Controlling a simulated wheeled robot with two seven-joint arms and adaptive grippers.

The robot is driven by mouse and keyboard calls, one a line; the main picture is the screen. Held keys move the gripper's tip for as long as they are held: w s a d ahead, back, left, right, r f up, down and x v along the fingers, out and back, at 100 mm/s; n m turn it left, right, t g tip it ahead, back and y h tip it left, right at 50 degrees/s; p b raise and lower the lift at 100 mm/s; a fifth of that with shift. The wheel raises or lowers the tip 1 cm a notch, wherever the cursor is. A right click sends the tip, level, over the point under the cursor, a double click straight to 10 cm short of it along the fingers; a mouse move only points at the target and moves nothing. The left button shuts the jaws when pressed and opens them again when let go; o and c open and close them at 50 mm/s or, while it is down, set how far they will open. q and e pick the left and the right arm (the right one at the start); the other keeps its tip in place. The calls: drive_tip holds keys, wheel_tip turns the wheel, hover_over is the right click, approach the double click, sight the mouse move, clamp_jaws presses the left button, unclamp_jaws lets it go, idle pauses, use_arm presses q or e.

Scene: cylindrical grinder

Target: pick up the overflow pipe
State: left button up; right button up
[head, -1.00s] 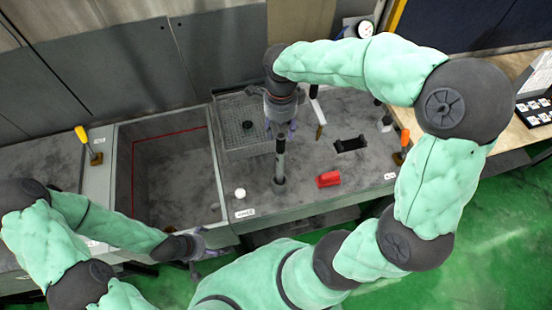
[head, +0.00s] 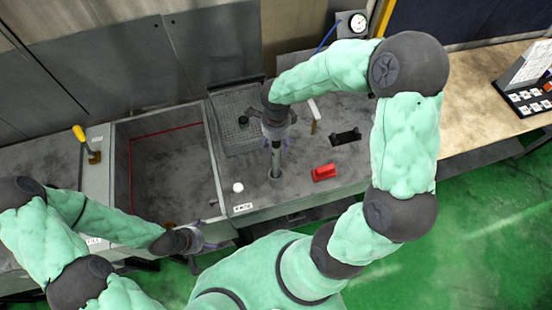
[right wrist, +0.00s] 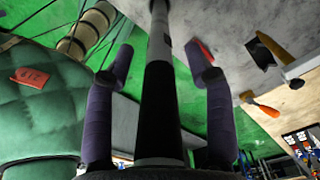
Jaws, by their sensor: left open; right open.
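The overflow pipe (head: 276,160) is a dark and grey tube standing upright in a hole in the grey worktop. My right gripper (head: 278,143) is over its upper part, pointing down. In the right wrist view the pipe (right wrist: 160,85) runs between the two open purple fingers of my right gripper (right wrist: 163,78), with a visible gap on both sides. The pipe's top end is hidden by the gripper in the head view. My left gripper (head: 203,248) is open and empty, low at the front edge of the open tank.
The open tank (head: 205,150) lies left of the pipe.

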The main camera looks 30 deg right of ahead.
drive_tip(key=shift+s, duration=0.1)
drive_tip(key=shift+c, duration=0.3)
clamp_jaws()
